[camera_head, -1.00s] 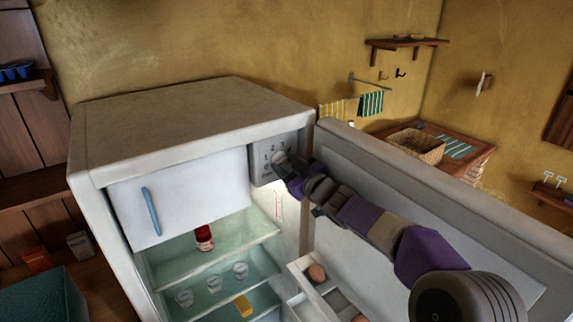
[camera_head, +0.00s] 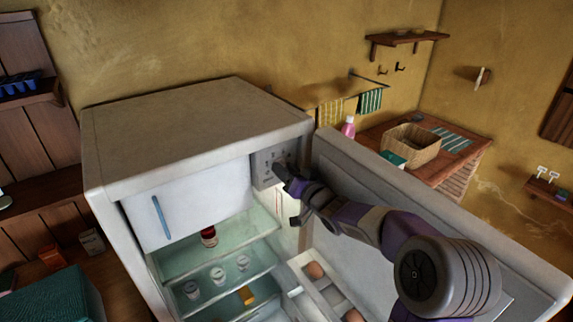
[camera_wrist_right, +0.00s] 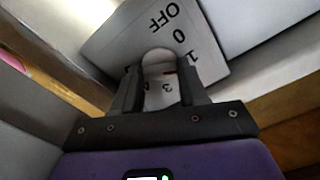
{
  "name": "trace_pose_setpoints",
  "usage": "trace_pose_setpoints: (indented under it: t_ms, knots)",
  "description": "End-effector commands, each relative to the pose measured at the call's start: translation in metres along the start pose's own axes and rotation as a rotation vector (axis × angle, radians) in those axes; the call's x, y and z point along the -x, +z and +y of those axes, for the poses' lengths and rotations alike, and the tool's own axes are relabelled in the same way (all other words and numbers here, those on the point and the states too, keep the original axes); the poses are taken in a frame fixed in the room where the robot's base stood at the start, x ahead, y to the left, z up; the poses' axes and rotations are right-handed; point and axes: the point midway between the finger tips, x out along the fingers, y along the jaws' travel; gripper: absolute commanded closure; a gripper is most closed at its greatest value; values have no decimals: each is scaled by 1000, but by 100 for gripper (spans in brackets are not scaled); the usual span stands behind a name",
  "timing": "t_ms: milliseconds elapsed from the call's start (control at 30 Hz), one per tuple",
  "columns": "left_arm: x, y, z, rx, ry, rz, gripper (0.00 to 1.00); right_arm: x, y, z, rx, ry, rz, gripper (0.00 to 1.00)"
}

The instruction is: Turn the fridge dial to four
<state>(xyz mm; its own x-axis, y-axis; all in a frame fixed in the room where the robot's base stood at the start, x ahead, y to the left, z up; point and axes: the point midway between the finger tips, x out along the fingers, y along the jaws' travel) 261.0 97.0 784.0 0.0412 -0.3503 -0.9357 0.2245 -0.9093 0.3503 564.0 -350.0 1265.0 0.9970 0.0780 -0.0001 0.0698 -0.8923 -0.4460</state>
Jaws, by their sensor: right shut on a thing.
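The fridge (camera_head: 200,130) stands open, its door (camera_head: 420,210) swung out to the right. The grey dial panel (camera_head: 264,160) sits inside at the upper right, beside the small freezer door (camera_head: 190,203). My right gripper (camera_head: 281,170) is at the panel and hides most of the dial in the head view. In the right wrist view, the fingers are shut on the pale dial (camera_wrist_right: 158,62), one on each side. A red mark shows on the dial. OFF, 0, 1 and 3 are printed around it; another figure is partly hidden. My left gripper is not in view.
Shelves below hold a red jar (camera_head: 208,237), white cups (camera_head: 217,274) and a yellow item (camera_head: 247,296). Eggs (camera_head: 315,270) sit in the door rack. A basket (camera_head: 412,145) and pink bottle (camera_head: 348,127) stand on the counter behind the door.

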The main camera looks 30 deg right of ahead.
Motion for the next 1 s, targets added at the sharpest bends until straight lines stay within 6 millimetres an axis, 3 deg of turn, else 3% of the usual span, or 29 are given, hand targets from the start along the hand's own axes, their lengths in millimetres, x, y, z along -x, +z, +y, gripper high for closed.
trace_pose_setpoints:
  t_ms: [1000]
  knots:
    - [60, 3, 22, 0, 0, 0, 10, 0, -1, 0, -967, 4, -1, 88]
